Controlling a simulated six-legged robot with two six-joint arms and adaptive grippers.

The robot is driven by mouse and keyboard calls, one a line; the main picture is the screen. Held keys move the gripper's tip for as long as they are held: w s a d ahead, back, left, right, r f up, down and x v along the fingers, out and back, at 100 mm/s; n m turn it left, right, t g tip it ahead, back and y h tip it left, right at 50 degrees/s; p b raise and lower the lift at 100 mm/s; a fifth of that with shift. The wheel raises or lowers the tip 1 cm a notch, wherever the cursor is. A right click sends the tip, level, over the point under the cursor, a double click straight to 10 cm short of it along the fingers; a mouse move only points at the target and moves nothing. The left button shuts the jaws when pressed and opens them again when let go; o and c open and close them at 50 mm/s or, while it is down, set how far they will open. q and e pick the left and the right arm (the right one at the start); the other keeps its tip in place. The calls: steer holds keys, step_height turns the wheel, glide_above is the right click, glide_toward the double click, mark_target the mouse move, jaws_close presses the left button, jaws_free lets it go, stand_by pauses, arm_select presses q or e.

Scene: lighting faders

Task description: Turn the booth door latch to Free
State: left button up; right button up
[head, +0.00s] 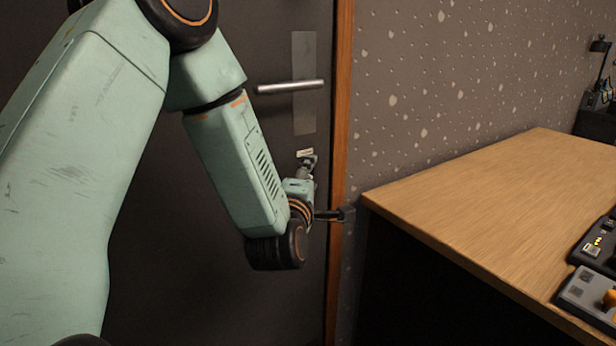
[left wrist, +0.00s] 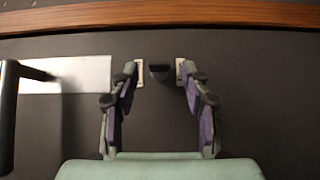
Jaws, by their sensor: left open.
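The booth door (head: 170,220) is dark grey and stands upright in front of me. In the left wrist view the latch (left wrist: 159,72) is a small dark knob on the door. In the head view one label (head: 305,152) shows above the gripper and the knob cannot be made out.
A metal door handle (head: 290,87) on a grey plate (head: 304,118) is above my gripper. The wooden door frame (head: 341,110) runs close at its right. A wooden desk (head: 480,205) with control units (head: 590,295) stands further right.

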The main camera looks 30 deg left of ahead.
arm_select(q)
steer(key=shift+x, duration=1.1)
steer(key=shift+s+r, duration=0.1)
steer(key=shift+s, duration=0.05)
steer(key=c, duration=0.4)
jaws_close()
